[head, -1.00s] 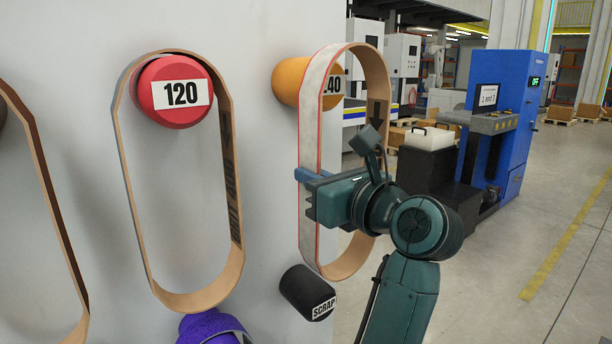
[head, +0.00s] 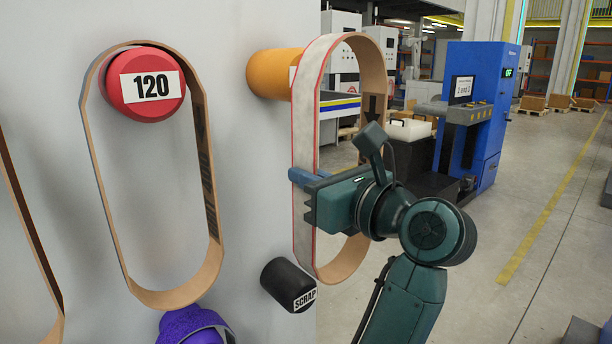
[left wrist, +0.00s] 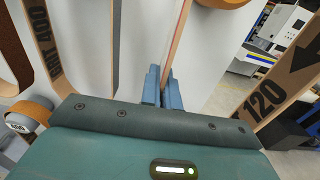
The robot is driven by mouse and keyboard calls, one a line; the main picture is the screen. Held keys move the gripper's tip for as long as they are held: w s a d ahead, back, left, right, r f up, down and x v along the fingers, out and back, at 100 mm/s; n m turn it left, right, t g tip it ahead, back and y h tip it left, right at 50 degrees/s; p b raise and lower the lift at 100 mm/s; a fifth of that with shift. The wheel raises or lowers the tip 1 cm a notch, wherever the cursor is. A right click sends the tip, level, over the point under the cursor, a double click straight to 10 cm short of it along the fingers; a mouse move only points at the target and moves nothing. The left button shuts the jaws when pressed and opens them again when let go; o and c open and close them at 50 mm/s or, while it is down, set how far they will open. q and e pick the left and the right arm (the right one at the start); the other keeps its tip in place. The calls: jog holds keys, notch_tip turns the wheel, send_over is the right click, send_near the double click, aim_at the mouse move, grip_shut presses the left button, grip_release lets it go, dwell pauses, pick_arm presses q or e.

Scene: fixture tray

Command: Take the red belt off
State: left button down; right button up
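The red belt (head: 305,130) is a tall loop, pale outside with red edges and tan inside. My left gripper (head: 308,180) is shut on its near strip, and the belt hangs upright from the grip. In the left wrist view the blue fingers (left wrist: 163,92) pinch the strip's edge, and the belt's far strip (left wrist: 262,108) reads 120. The orange peg (head: 270,72) ends behind the near strip and does not show through the loop, so the belt appears clear of it. My right gripper is not in view.
A tan belt (head: 90,150) hangs on the red peg (head: 150,95) marked 120. A black SCRAP peg (head: 282,282) sits below the held belt and a purple peg (head: 185,325) lower left.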

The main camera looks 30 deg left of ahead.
pick_arm(q)
jog(key=v, duration=0.6)
jog(key=shift+d+p, duration=0.15)
jog(key=shift+p, duration=0.25)
